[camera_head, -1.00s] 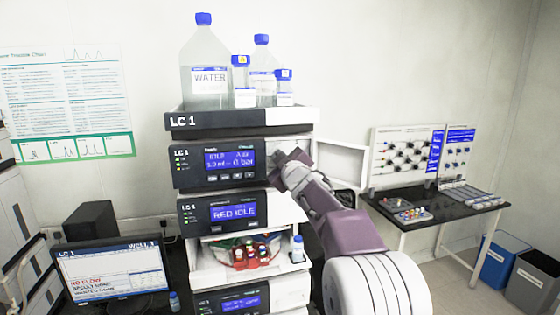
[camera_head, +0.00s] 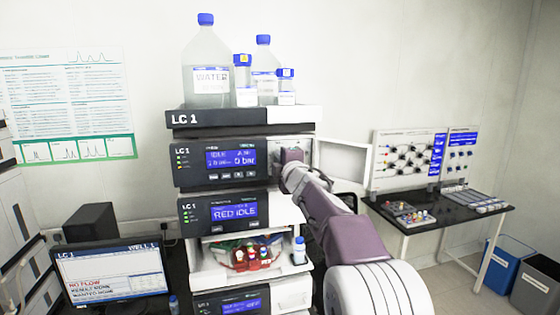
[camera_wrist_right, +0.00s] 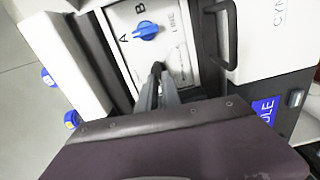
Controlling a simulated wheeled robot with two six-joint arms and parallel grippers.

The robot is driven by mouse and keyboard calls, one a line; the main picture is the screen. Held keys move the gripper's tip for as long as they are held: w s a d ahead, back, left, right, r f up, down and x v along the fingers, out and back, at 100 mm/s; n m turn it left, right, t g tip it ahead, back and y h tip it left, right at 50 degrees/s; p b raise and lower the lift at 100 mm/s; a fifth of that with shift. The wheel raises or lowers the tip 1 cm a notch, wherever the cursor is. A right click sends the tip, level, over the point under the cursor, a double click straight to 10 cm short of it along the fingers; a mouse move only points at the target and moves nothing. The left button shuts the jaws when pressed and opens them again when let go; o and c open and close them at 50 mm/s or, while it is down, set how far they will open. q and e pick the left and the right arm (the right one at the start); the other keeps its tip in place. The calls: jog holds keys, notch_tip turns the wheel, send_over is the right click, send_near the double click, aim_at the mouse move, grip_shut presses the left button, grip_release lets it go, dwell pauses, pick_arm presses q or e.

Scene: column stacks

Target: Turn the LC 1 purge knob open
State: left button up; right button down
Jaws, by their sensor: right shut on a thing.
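The LC 1 stack (camera_head: 240,119) stands in the middle of the head view. Its top pump module (camera_head: 190,178) has a lit blue display reading idle and 0 bar. My right gripper (camera_wrist_right: 157,70) reaches into the open bay at the right of that module. In the right wrist view its fingers are close together at the white panel (camera_wrist_right: 128,58), shut on a small part that they mostly hide, apparently the purge knob. A blue selector knob (camera_wrist_right: 148,30) marked A and B sits apart, beyond the fingertips. My left gripper is not in view.
An open white door (camera_head: 343,158) stands just right of my right gripper. Bottles (camera_head: 207,85) stand on top of the stack. Red-capped vials (camera_head: 252,257) sit in a lower tray. A side table (camera_head: 455,214) and bins (camera_head: 540,280) stand at the right.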

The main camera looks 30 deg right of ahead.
jog(key=shift+n, duration=0.4)
jog(key=c, duration=1.7)
grip_release()
jog(key=shift+o, duration=0.8)
jog(key=shift+w, duration=0.1)
jog(key=b+v, duration=0.1)
jog(key=v, duration=0.8)
